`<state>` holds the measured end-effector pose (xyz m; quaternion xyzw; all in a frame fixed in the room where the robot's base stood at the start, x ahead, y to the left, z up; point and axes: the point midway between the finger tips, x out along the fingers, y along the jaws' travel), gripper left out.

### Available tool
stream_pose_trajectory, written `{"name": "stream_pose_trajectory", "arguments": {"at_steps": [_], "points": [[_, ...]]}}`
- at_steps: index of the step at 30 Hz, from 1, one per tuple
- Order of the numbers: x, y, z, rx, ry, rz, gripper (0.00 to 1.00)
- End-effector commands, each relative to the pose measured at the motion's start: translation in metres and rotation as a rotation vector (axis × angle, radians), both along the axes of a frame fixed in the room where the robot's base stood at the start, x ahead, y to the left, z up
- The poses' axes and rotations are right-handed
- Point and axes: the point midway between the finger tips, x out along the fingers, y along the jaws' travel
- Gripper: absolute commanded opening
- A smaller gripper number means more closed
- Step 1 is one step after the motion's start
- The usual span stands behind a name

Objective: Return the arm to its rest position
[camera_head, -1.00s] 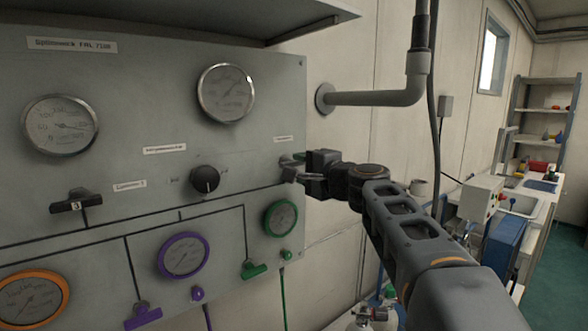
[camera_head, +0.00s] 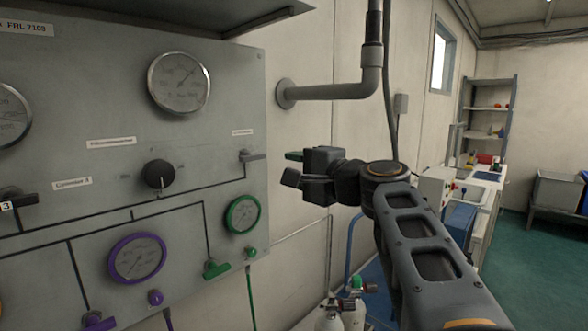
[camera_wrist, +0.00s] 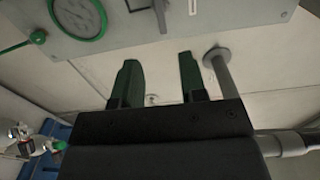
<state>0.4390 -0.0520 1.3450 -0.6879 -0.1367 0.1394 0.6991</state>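My gripper (camera_head: 292,167) is in front of the wall just right of the grey air panel (camera_head: 100,130), apart from it. In the wrist view its two green-tipped fingers (camera_wrist: 158,85) stand apart with nothing between them but the pale wall. My arm is still bent and stretched forward from the lower right. The nearest panel part is the grey lever handle (camera_head: 252,156) at the panel's right edge, left of the fingers; a lever also shows at the top of the wrist view (camera_wrist: 160,12).
A grey pipe (camera_head: 335,91) runs along the wall above my gripper. Gas cylinders (camera_head: 345,315) stand below it. A bench with a sink (camera_head: 487,190) and a shelf rack (camera_head: 490,107) are at the right. Open green floor (camera_head: 510,260) lies at the far right.

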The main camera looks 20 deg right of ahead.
Motion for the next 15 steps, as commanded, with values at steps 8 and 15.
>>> {"name": "stream_pose_trajectory", "arguments": {"at_steps": [8, 15], "points": [[0.0, 0.0, 0.0, -0.01, -0.003, 0.0, 0.39], [0.002, -0.012, -0.078, -0.273, 0.183, -0.022, 0.39]]}}
